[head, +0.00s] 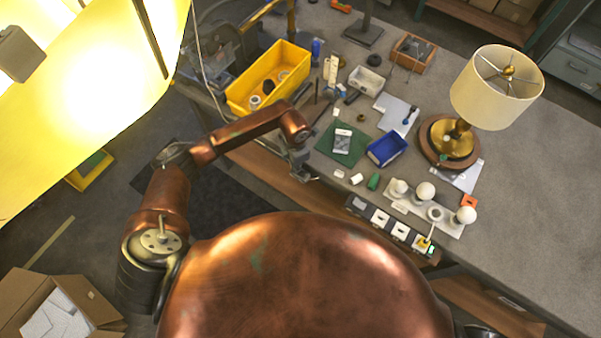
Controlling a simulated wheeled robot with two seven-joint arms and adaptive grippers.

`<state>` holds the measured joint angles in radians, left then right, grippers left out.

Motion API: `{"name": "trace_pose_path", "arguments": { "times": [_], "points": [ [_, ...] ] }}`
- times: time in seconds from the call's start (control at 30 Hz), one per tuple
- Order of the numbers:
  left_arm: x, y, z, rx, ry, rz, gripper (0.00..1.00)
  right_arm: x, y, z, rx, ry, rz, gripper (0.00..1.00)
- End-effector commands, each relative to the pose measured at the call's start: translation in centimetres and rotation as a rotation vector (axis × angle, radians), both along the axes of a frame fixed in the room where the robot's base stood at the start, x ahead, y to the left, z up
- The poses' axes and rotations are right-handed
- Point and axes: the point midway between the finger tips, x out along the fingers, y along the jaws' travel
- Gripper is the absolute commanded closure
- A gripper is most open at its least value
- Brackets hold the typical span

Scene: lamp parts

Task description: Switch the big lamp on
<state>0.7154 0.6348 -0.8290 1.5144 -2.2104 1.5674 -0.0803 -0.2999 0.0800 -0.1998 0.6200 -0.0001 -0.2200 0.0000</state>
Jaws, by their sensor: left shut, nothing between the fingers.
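A lamp with a cream drum shade (497,88) stands upright on a round brass and wood base (450,142) at the right of the bench. No glow shows in its shade. A large bright yellow surface (85,100) glows at the upper left; I cannot tell what it belongs to. A dark strip with white switch plates (390,224) lies along the bench's front edge, with a small green light at its right end. My left gripper (305,172) is shut and empty near the front edge, left of the strip and well away from the lamp. My right gripper is out of view.
A yellow bin (268,78), a blue tray (386,149), a green mat (343,143) and a white holder with round bulbs (428,210) crowd the bench. The grey bench top (545,200) right of the lamp is clear. An open cardboard box (60,305) stands lower left.

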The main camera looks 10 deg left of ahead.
Motion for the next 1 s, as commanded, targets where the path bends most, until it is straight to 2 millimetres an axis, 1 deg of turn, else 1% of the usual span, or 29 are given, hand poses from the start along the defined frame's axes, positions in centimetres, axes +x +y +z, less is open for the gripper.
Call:
{"name": "trace_pose_path", "arguments": {
  "times": [0.13, 0.23, 1.0],
  "points": [
    [0.0, 0.0, 0.2, -0.001, -0.001, 0.0, 1.0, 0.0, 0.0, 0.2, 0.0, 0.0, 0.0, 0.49],
    [0.0, 0.0, 0.8, 0.0, -0.001, -0.001, 1.0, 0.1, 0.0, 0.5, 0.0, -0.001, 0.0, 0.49],
    [0.0, 0.0, 6.7, 0.001, -0.001, -0.001, 1.0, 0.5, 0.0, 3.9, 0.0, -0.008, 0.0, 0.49]
  ]
}}
